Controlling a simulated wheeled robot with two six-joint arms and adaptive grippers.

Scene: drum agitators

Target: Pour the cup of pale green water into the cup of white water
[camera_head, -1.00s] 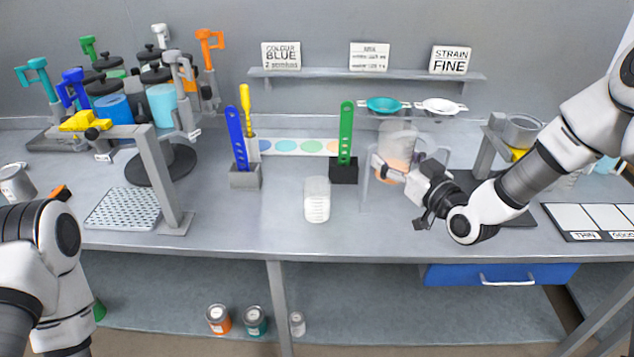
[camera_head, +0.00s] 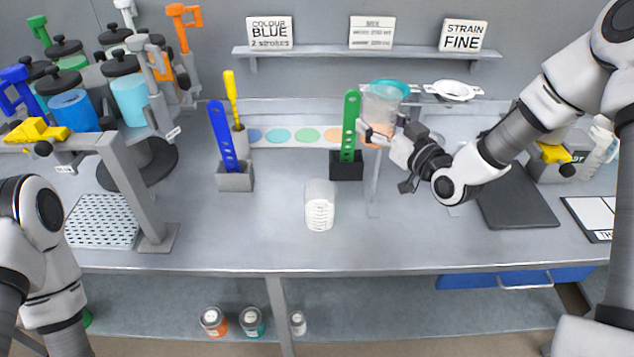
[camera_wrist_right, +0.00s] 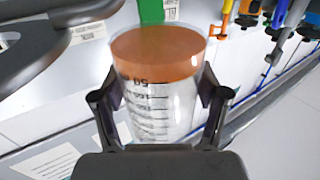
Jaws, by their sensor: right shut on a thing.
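My right gripper (camera_head: 377,133) is shut on a clear graduated cup (camera_head: 381,103), held in the air near the green paddle. The cup also shows between the fingers in the right wrist view (camera_wrist_right: 155,95). What it holds looks orange, not pale green, and sits at its lower end in the head view. A second clear cup (camera_head: 319,208) stands upright on the bench, left of and nearer than the held cup. Its lower part looks white. I see no pale green water in a cup. My left arm enters at the left edge; its gripper is out of view.
A green paddle (camera_head: 350,124) in a black holder (camera_head: 346,167) stands just left of the held cup. A blue paddle (camera_head: 222,134) in a grey holder (camera_head: 235,179) stands further left. Teal and white strainers (camera_head: 453,90) are behind.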

